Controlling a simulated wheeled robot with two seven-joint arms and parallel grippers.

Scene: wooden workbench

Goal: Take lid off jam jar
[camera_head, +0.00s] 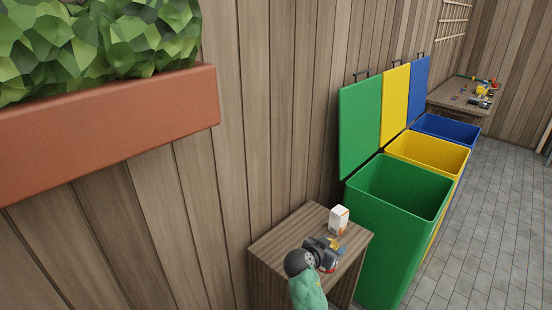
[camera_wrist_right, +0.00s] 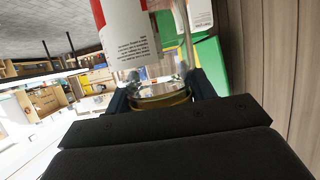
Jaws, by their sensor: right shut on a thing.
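My right gripper (camera_head: 328,246) is over the small wooden bench (camera_head: 283,240) in the head view, where its arm hides much of what it holds. In the right wrist view, its two dark fingers (camera_wrist_right: 160,92) are closed on either side of a clear jam jar (camera_wrist_right: 158,82) at its gold-coloured end, which looks like the lid (camera_wrist_right: 160,99). A label in white and red (camera_wrist_right: 128,30) shows beyond the fingers. I cannot tell whether lid and jar are apart. My left gripper is not in view.
A white carton (camera_head: 339,219) stands on the bench behind the gripper. Open green (camera_head: 392,240), yellow (camera_head: 430,153) and blue (camera_head: 447,128) bins stand to the right. A planter (camera_head: 110,125) is at upper left. A farther workbench (camera_head: 455,98) holds small items. The grey floor at right is clear.

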